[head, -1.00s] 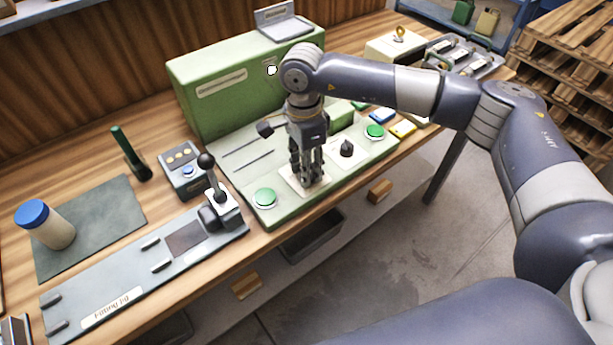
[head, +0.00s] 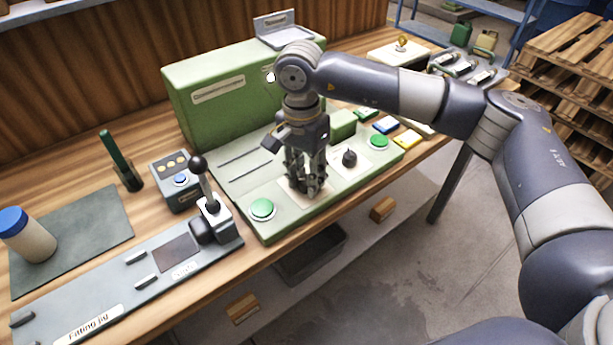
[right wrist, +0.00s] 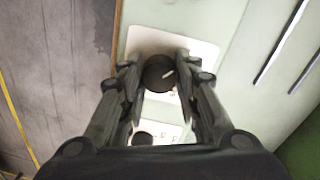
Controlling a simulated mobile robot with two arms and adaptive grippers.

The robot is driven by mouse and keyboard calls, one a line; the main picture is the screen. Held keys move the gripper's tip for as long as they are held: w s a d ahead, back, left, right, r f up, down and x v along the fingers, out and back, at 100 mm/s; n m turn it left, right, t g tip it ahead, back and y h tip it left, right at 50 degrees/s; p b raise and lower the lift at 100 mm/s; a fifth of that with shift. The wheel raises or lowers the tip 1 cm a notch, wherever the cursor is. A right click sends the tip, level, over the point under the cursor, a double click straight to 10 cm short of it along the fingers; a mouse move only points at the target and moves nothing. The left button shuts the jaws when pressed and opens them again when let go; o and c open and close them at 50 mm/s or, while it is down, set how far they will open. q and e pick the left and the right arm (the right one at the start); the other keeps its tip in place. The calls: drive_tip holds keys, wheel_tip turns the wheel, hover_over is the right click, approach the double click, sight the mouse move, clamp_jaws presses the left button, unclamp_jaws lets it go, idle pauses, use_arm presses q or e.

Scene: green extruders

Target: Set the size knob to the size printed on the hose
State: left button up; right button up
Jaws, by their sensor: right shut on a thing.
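My right gripper (head: 307,190) points down over the green machine's front panel. Its fingers are shut on a dark round knob (right wrist: 158,75) with a pale pointer mark, on a white plate (right wrist: 185,45). In the head view the fingers mostly hide this knob. A second dark knob (head: 349,158) stands free on another white plate to the right. I cannot read any size marks, so I cannot tell which is the size knob by its print. I cannot make out a hose or its printed size. My left gripper is not in view.
Green buttons (head: 262,209) and (head: 379,142) flank the knobs. The green machine body (head: 225,95) rises behind. A lever (head: 205,185) and a grey fitting jig (head: 110,285) lie left. A white bottle with a blue cap (head: 28,240) stands on a dark mat.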

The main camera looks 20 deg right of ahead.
sight(303, 178)
drive_tip(key=shift+r, duration=0.1)
drive_tip(key=o, duration=1.1)
drive_tip(key=r, duration=1.2)
drive_tip(key=shift+w+a, duration=0.25)
drive_tip(key=shift+f, duration=0.1)
